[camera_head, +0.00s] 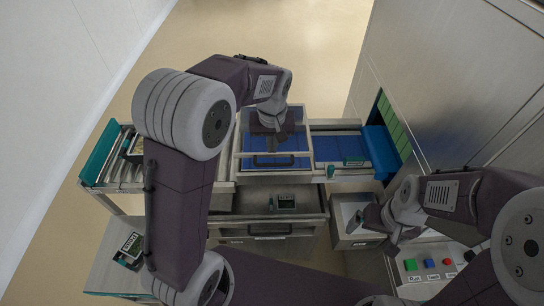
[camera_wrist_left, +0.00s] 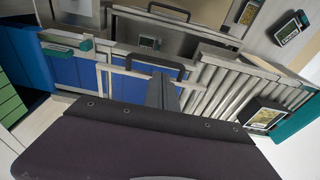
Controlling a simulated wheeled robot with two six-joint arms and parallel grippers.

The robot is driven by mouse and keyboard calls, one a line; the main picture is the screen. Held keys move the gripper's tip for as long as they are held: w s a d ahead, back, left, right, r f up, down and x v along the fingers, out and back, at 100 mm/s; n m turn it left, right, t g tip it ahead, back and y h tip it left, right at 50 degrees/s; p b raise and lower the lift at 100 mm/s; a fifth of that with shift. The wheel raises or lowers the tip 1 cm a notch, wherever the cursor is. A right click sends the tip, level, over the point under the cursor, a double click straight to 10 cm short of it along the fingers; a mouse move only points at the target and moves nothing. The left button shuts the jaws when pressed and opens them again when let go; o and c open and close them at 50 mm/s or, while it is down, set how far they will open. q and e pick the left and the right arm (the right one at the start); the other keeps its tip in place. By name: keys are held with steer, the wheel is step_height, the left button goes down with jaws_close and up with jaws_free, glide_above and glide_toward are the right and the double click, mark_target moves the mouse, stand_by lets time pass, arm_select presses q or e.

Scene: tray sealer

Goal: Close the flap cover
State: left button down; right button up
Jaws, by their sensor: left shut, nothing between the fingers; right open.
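The flap cover (camera_head: 243,158) is a clear panel in a pale metal frame with a dark bar handle, over the blue belt at the middle of the machine. Its frame (camera_wrist_left: 101,78) and handle (camera_wrist_left: 155,62) also show in the left wrist view. I cannot tell whether the cover lies fully flat. My left gripper (camera_head: 277,143) is shut and empty over the cover's area, beyond the handle in the head view. Its fingers (camera_wrist_left: 161,92) overlap the frame in the wrist view; contact is unclear. My right gripper (camera_head: 388,226) is open and empty, right of the machine.
A roller conveyor (camera_head: 112,170) with a tray (camera_head: 133,146) is at the left. The blue belt (camera_head: 330,149) runs right towards a green strip curtain (camera_head: 392,124). A drawer unit (camera_head: 266,226) is below. A panel with coloured buttons (camera_head: 430,264) stands at lower right.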

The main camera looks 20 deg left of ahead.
mark_target(272, 164)
arm_select(q)
steer(key=f, duration=0.2)
steer(key=f+p, duration=0.1)
steer(key=f, duration=0.2)
steer(key=w+f, duration=0.1)
steer(key=f, duration=0.2)
steer(key=shift+a+p, duration=0.15)
steer(key=shift+p, duration=0.15)
